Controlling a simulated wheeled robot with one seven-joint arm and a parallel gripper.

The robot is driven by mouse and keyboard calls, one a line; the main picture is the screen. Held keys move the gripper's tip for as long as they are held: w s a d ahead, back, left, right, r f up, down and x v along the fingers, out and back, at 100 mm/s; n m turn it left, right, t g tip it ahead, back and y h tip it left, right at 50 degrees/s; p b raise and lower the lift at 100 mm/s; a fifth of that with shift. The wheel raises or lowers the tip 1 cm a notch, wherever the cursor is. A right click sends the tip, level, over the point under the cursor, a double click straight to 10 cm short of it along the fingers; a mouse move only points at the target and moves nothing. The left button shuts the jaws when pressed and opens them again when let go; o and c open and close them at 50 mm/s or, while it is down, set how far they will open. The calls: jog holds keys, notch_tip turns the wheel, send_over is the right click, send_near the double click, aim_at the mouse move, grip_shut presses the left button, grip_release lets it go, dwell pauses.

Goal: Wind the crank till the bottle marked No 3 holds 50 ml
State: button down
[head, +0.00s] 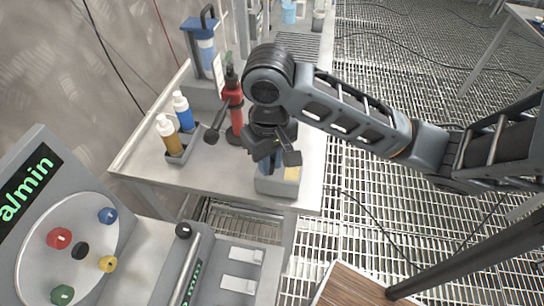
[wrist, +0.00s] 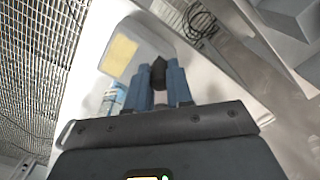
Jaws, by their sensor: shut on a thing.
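My gripper (head: 270,166) is over the near end of the pale bench, pointing down at a grey block with a yellow label (head: 292,173). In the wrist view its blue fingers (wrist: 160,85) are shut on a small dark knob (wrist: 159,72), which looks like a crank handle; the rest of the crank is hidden. The block's yellow label (wrist: 118,55) also shows there. A light blue and white thing, perhaps a bottle (wrist: 112,98), is partly hidden behind the fingers. I cannot read any No 3 mark or liquid level.
Left of my gripper stand a red device with a dark lever (head: 236,110) and a holder with amber (head: 169,138) and blue (head: 183,113) bottles. A blue-topped apparatus (head: 203,50) stands behind. A control console (head: 70,240) fills the lower left. Grated floor lies right.

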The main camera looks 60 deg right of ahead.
dwell(0.4)
jog(key=c, duration=1)
grip_release()
notch_tip(320, 180, up, 3)
jog(key=shift+f+p, duration=0.15)
jog(key=shift+p, duration=0.3)
jog(key=shift+r, duration=2.55)
